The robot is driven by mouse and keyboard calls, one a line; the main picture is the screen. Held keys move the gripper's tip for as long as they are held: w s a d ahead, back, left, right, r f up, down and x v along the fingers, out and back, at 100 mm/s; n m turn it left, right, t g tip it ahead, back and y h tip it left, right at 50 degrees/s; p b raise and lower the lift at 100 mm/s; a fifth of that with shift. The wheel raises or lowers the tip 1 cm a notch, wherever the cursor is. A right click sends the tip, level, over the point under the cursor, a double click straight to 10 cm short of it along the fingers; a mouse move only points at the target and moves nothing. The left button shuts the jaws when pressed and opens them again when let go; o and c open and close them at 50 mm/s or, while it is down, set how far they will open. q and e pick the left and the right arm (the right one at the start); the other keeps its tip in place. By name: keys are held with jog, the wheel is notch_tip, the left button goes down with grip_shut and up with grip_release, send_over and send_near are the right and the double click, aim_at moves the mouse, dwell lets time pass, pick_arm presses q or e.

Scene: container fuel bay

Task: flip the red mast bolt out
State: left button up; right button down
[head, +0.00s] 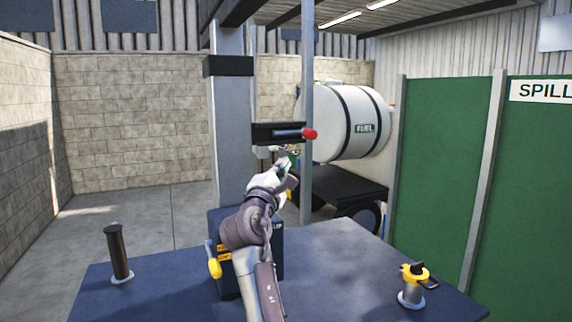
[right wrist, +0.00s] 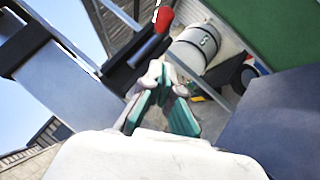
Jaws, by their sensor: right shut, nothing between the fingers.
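The red mast bolt (head: 310,134) lies level in a dark bracket (head: 264,132) on the grey mast (head: 230,110). Its red knob points right, and a bluish-grey shaft shows beside it. The knob also shows at the top of the right wrist view (right wrist: 163,19). My right gripper (head: 287,164) is shut and empty, just below the bracket and the bolt. In the right wrist view its fingertips (right wrist: 158,76) meet below the knob, with a visible gap. My left gripper is not in view.
A blue surface (head: 340,265) lies in front. It carries a dark box (head: 277,255), a black upright handle (head: 118,252) and a yellow-topped fitting (head: 412,285). A thin grey post (head: 307,190) stands beside the bolt. A white fuel tank (head: 345,115) is behind; green panels (head: 445,150) stand right.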

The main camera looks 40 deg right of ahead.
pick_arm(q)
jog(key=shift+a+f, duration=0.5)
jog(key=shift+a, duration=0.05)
pick_arm(e)
jog(key=v, duration=0.3)
jog(key=shift+a+r, duration=0.1)
jog(key=shift+a, duration=0.15)
jog(key=shift+w+a, duration=0.1)
